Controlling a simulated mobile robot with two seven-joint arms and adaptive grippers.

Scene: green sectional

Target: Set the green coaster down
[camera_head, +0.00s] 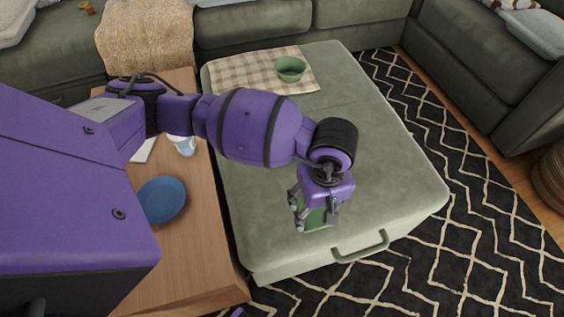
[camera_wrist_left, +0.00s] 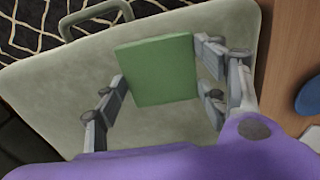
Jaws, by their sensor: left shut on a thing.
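The green coaster (camera_wrist_left: 158,72) is a flat square between the fingers of my left gripper (camera_wrist_left: 162,82) in the left wrist view. My left gripper (camera_head: 316,213) is shut on it over the front part of the pale green ottoman (camera_head: 370,185). In the head view only part of the coaster (camera_head: 316,219) shows between the fingers. I cannot tell whether the coaster touches the ottoman top. My right gripper is not in view.
A green bowl (camera_head: 290,69) stands on a checked cloth (camera_head: 250,74) at the ottoman's back. A wooden table (camera_head: 200,240) at the left holds a blue plate (camera_head: 162,199) and a cup (camera_head: 184,146). The ottoman top around the gripper is clear.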

